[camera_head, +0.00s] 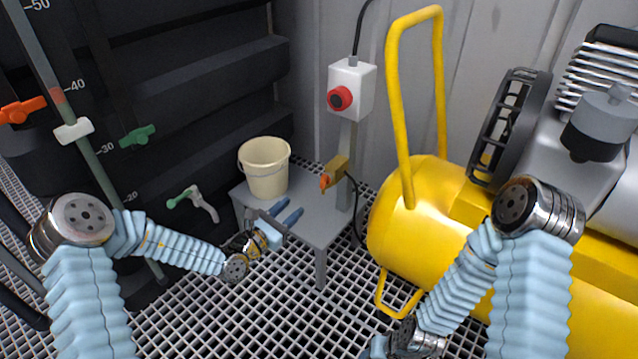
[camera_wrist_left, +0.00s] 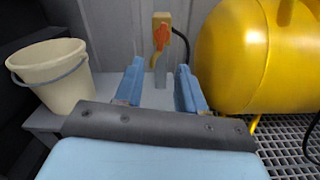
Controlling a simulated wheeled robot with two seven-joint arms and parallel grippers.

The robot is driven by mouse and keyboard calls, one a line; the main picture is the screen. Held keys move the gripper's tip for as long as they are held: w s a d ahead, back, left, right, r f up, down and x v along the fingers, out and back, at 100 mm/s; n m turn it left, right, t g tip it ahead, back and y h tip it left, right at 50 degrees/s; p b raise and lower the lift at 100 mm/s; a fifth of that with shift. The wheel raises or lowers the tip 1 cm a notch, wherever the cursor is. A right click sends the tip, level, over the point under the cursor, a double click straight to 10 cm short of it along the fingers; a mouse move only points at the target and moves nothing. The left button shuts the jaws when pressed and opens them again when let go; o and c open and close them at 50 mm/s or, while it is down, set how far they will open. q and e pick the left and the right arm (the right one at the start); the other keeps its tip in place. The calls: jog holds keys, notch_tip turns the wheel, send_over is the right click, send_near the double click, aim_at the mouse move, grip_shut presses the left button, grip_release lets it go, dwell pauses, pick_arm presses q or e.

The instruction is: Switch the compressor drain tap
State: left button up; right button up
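The compressor drain tap is a brass-coloured body (camera_head: 340,164) with an orange handle (camera_head: 325,182), at the yellow tank's left side above a grey stand. In the left wrist view the tap (camera_wrist_left: 161,30) shows ahead, between and beyond my fingertips. The orange handle hangs down at its front. My left gripper (camera_head: 286,212) is open and empty, with blue fingers apart, below and left of the tap and not touching it. It also shows in the left wrist view (camera_wrist_left: 157,80). My right gripper's fingers are hidden at the bottom edge of the head view.
A cream bucket (camera_head: 264,168) stands on the grey stand (camera_head: 318,232), left of the tap. The yellow compressor tank (camera_head: 425,225) is at right. Green-handled taps (camera_head: 190,198) are at left. The floor is grating.

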aim_at(322, 183)
pick_arm(q)
jog(key=b+x, duration=0.1)
jog(key=x, duration=1.1)
jog(key=shift+w+d, duration=0.15)
jog(key=shift+d, duration=0.05)
grip_shut()
